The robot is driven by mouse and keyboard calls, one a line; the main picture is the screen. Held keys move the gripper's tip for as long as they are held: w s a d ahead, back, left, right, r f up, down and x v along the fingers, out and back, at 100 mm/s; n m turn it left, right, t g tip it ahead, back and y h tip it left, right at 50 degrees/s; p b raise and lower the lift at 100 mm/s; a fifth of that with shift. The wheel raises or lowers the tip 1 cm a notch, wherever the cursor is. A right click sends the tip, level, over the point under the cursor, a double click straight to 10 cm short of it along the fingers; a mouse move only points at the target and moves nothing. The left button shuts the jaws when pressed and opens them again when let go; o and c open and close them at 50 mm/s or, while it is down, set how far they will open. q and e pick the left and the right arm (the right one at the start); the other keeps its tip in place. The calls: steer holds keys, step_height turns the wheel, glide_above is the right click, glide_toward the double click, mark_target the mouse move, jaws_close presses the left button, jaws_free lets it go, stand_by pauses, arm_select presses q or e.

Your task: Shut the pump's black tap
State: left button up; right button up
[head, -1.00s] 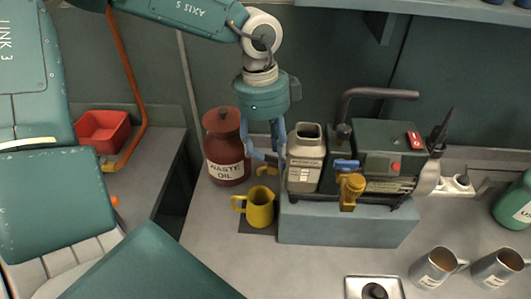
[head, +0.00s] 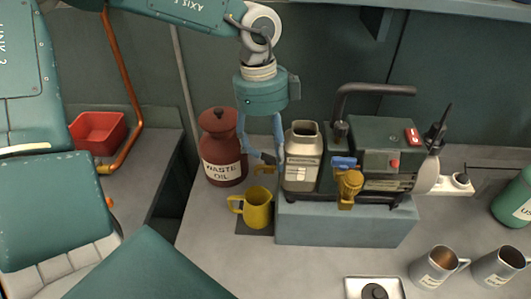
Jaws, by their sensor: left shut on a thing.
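The pump (head: 380,145) is a dark green unit with a black handle, on a grey-blue block at the back of the bench. A brass spout (head: 264,169) shows at its left, above a yellow mug (head: 257,208). My left gripper (head: 265,157) hangs down over this spout, between the waste oil jar and the cream bottle. Its blue fingers are shut on a small dark piece at the spout, which looks like the black tap; the fingers largely hide it. A brass valve with a blue lever (head: 346,163) is on the pump's front. My right gripper is not in view.
A dark red waste oil jar (head: 222,150) stands close left of my left gripper, and a cream bottle (head: 302,157) close right. Metal mugs (head: 436,266) and a small tray (head: 352,292) are at the front right. A red bin (head: 97,132) is at the left.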

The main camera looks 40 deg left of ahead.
arm_select(q)
steer(key=shift+o, duration=0.2)
steer(key=shift+w+d+m, duration=0.15)
steer(key=shift+d+m, duration=0.05)
steer(key=shift+m, duration=0.3)
steer(key=shift+r, duration=0.1)
steer(key=shift+c, duration=0.2)
steer(key=shift+m+b, duration=0.75)
steer(key=shift+m, duration=0.25)
steer(key=shift+c, duration=0.2)
steer(key=shift+m, duration=0.5)
steer(key=shift+c, duration=0.7)
steer(key=shift+f, duration=0.2)
